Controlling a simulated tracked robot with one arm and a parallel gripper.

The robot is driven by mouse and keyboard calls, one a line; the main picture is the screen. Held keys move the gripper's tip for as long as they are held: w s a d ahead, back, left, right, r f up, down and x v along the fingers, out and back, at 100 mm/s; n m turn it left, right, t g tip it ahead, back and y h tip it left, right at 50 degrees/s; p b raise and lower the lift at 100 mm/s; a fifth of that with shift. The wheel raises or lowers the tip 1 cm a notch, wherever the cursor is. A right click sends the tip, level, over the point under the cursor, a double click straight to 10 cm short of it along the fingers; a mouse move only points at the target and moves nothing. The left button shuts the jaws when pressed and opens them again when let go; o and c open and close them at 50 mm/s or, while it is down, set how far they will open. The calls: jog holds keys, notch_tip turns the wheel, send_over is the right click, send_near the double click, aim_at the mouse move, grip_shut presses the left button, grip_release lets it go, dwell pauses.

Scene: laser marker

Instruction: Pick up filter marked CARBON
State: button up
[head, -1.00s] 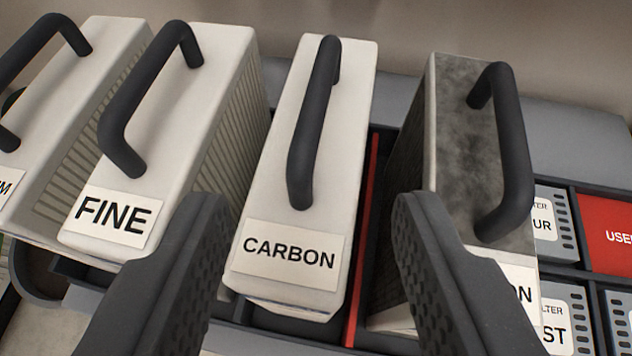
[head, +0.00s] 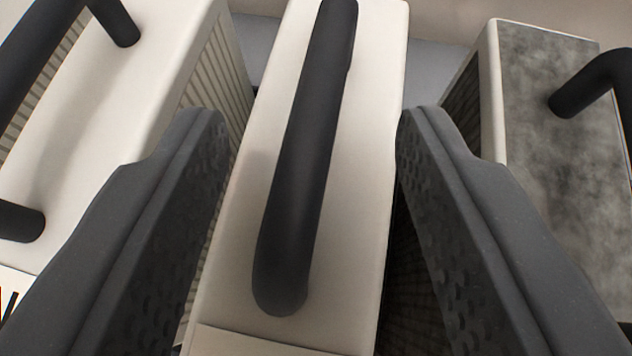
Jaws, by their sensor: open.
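The CARBON filter (head: 365,190) is a white block with a dark bar handle (head: 303,170) on its top. It fills the middle of the head view. Its label (head: 250,343) shows only as a blank upper edge at the bottom; the word is out of view. My gripper (head: 315,125) is open. One finger is on the left of the filter and its handle, the other on the right. The handle lies between the fingers, with a gap on each side. I cannot tell whether the fingers touch the filter's sides.
A white filter (head: 110,125) with a dark handle stands close on the left. A filter with a grey, soiled top (head: 545,150) and a dark handle stands on the right. Narrow gaps separate them from the middle filter. A plain wall is behind.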

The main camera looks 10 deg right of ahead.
jog(key=shift+w+f, duration=0.25)
jog(key=shift+w, duration=0.15)
grip_shut()
dwell(1.2)
